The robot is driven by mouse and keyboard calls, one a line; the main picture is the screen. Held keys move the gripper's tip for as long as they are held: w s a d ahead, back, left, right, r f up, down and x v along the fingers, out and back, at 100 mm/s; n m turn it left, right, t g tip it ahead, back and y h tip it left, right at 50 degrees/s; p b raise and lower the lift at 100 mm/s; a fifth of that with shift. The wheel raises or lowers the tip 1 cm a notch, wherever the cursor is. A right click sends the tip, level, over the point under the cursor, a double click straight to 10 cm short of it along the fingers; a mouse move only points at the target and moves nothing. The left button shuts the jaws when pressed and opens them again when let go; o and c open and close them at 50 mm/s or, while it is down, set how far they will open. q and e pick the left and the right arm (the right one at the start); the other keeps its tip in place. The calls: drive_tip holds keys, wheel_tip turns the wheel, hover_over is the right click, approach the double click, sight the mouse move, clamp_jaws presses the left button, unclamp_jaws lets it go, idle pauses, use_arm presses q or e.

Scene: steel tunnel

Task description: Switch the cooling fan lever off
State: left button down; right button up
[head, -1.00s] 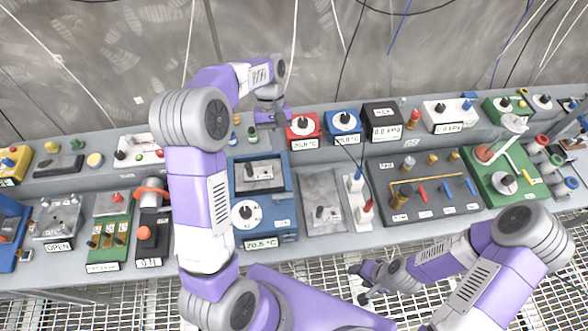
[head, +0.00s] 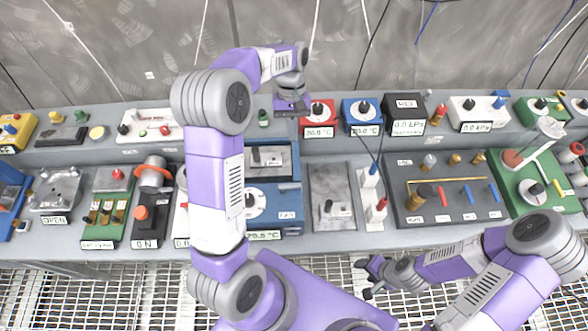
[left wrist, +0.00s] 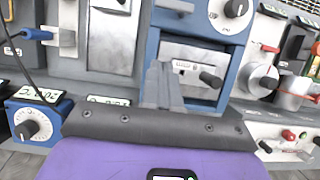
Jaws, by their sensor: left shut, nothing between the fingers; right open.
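The blue fan unit (head: 285,203) stands on the bench in the head view, partly behind my left arm. It has a white dial in front and a grey slotted panel with a small black lever (head: 256,157) behind. In the left wrist view, the blue unit (left wrist: 149,60) and the black lever knob (left wrist: 210,78) show just beyond my fingers. My left gripper (left wrist: 163,82) is shut and empty, appearing beside the slotted panel; contact cannot be told. In the head view its hand (head: 291,104) is above the back of the bench. My right gripper (head: 366,276) is open and empty, over the floor grating.
A red dial box (head: 318,113) and a blue dial box (head: 361,112) stand behind the fan unit. A grey plate (head: 333,190) with a black lever and a white switch block (head: 372,195) lie to its right. Cables hang over the bench.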

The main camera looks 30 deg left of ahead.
sight(290, 188)
use_arm(q)
drive_tip(key=shift+s+d+f, duration=0.65)
drive_tip(key=shift+s+f, duration=0.45)
drive_tip(key=shift+f, duration=0.35)
drive_tip(key=shift+s+d+f, duration=0.6)
drive_tip(key=shift+s+f, duration=0.45)
drive_tip(key=shift+f, duration=0.4)
drive_tip(key=shift+s+d+f, duration=0.65)
drive_tip(key=shift+s+f, duration=0.45)
drive_tip(key=shift+f, duration=0.35)
